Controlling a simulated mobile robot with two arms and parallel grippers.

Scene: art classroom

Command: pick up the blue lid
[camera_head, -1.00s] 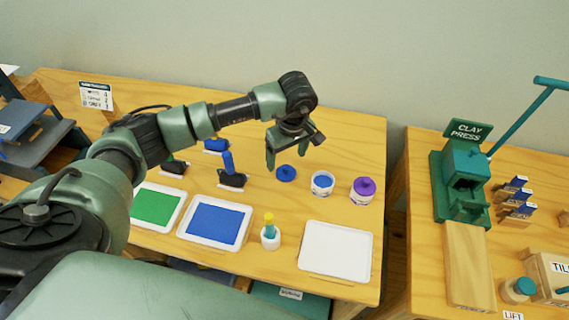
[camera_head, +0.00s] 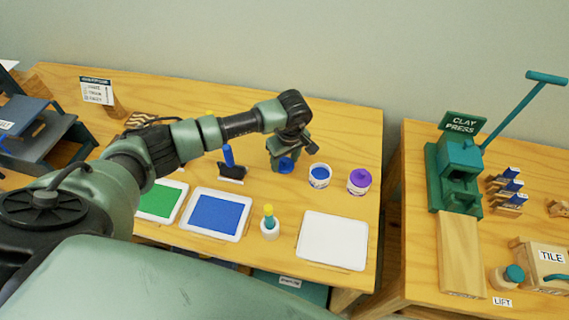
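The blue lid (camera_head: 286,164) lies on the wooden table, left of an uncapped white jar of blue paint (camera_head: 319,175). My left gripper (camera_head: 285,162) points down right at the lid, with its green fingers on either side of or just behind it. The fingers look spread, but whether they touch the lid cannot be told. My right gripper is not in view.
A purple-lidded jar (camera_head: 359,181) stands right of the open jar. A clay press (camera_head: 458,170) stands on the right table.

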